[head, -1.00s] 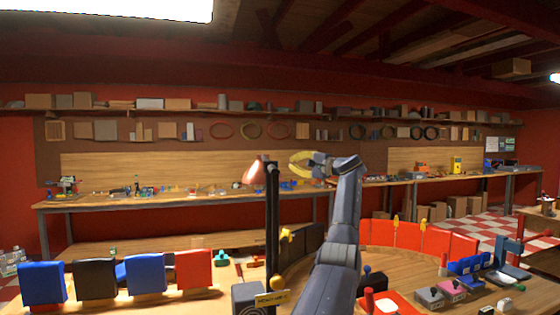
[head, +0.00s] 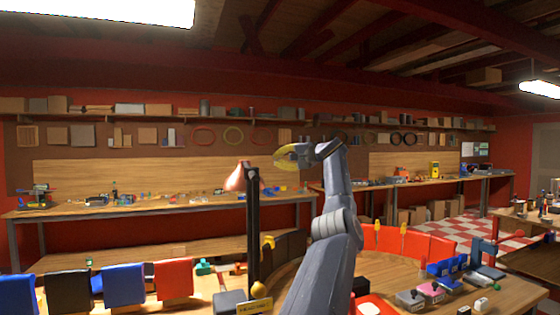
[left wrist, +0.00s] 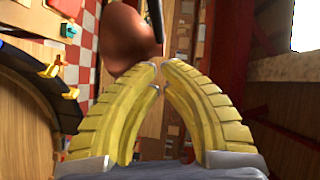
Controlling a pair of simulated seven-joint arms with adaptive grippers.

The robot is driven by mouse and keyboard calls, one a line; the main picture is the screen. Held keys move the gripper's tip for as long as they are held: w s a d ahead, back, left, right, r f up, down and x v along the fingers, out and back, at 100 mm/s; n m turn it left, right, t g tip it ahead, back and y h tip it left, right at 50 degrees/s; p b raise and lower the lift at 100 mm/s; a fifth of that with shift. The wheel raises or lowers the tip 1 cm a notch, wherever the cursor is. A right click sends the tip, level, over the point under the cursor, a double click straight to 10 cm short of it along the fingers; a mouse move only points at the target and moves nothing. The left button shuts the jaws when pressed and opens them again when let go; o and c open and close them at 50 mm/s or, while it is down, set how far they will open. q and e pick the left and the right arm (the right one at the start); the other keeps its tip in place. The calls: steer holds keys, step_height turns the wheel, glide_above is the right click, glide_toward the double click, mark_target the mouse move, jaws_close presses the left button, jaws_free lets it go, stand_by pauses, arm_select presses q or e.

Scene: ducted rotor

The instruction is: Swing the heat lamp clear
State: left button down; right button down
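The heat lamp has a copper shade (head: 237,177) at the top of a black upright post (head: 253,235). A yellow lever (head: 267,243) shows beside the post. My left gripper (head: 279,157) has curved yellow fingers and is raised to the right of the shade in the head view, a little higher than it. In the left wrist view its fingertips (left wrist: 161,65) meet with nothing seen between them. There the copper shade (left wrist: 128,40) lies just past the tips; I cannot tell whether they touch it. My right gripper is in neither view.
A curved bench with red panels (head: 390,240) stands right of the post. Several coloured chair-like backs (head: 124,284) line the lower left. A long workbench (head: 130,207) runs along the back wall.

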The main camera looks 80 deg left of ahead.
arm_select(q)
steer(key=r+x, duration=0.1)
steer(key=x, duration=0.5)
steer(key=shift+s+a+f, duration=0.2)
steer(key=shift+a+f, duration=0.05)
steer(key=shift+f, duration=0.3)
steer(key=shift+s, duration=0.35)
steer(key=shift+s+f, duration=0.2)
steer(key=shift+s, duration=0.6)
steer(key=shift+s+f, duration=0.2)
steer(key=shift+s, duration=0.55)
steer(key=shift+s+a, duration=0.1)
steer(key=shift+s, duration=0.05)
